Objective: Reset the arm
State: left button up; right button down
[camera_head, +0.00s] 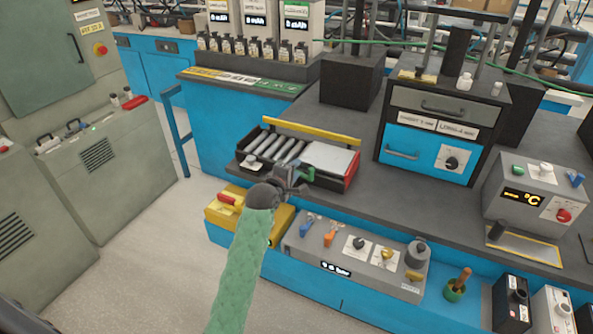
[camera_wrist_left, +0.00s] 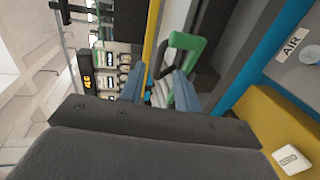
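My left arm, in a green sleeve, comes up from the bottom of the head view. Its dark gripper (camera_head: 292,182) is at the near edge of a black tray (camera_head: 346,187) of silver cylinders (camera_head: 275,147), and hides part of that edge. In the left wrist view the two blue-grey fingers of my left gripper (camera_wrist_left: 162,82) stand apart, with some pale cylinders (camera_wrist_left: 160,95) showing between and beyond them. I see nothing held. Whether the fingers touch the tray cannot be told. My right gripper is in neither view.
A yellow box (camera_head: 232,222) and a grey control panel (camera_head: 352,255) with knobs lie below the tray. A blue-and-grey drawer cabinet (camera_head: 430,125) stands to the right on the grey bench. A green-and-black handle (camera_wrist_left: 187,48) is near the fingers. Open floor (camera_head: 180,235) lies left.

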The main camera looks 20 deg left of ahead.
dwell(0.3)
pick_arm(q)
jog(key=s+d+f+m+g, duration=0.25)
jog(key=s+f+m, duration=0.3)
jog(key=s, duration=0.35)
jog(key=s+d+f+m+g, duration=0.2)
jog(key=s+f+m+g, duration=0.15)
jog(key=s+f, duration=0.45)
jog(key=s+d+f+m+g, duration=0.1)
jog(key=s+f+m+g, duration=0.15)
jog(key=s, duration=0.65)
jog(key=s+d+f+m+g+y, duration=0.15)
jog(key=s+m, duration=0.25)
jog(key=s, duration=0.5)
jog(key=s+f+m+g, duration=0.1)
jog(key=s+m+g, duration=0.15)
jog(key=s, duration=0.65)
jog(key=s+d+f+g, duration=0.1)
jog(key=s+d+f, duration=0.1)
jog(key=f, duration=1.7)
jog(key=s+d+f, duration=0.2)
jog(key=f, duration=1.7)
jog(key=shift+s+f+m+g+h, duration=0.15)
jog(key=shift+s+m+g+h, duration=0.05)
jog(key=shift+m+g+h, duration=0.2)
